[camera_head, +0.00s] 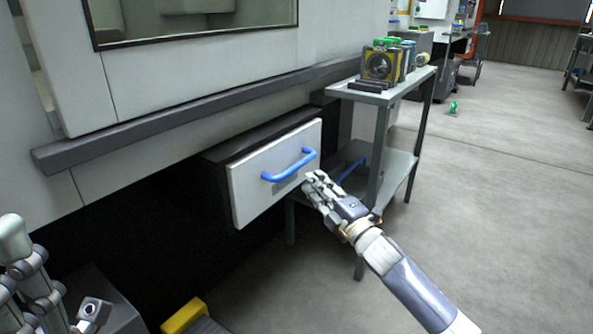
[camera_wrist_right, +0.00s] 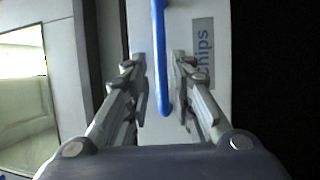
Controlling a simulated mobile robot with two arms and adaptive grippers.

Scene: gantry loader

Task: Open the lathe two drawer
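In the right wrist view the handle (camera_wrist_right: 160,60) lies between the spread fingers of my right gripper (camera_wrist_right: 160,68), with space visible on both sides. A label reading "chips" (camera_wrist_right: 203,55) is beside it.
A grey metal shelf cart (camera_head: 384,94) stands just right of the drawer, close to my right arm, with machine parts (camera_head: 383,64) on top. A yellow-edged object (camera_head: 184,316) is on the floor below the drawer. Open floor (camera_head: 500,200) lies to the right.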

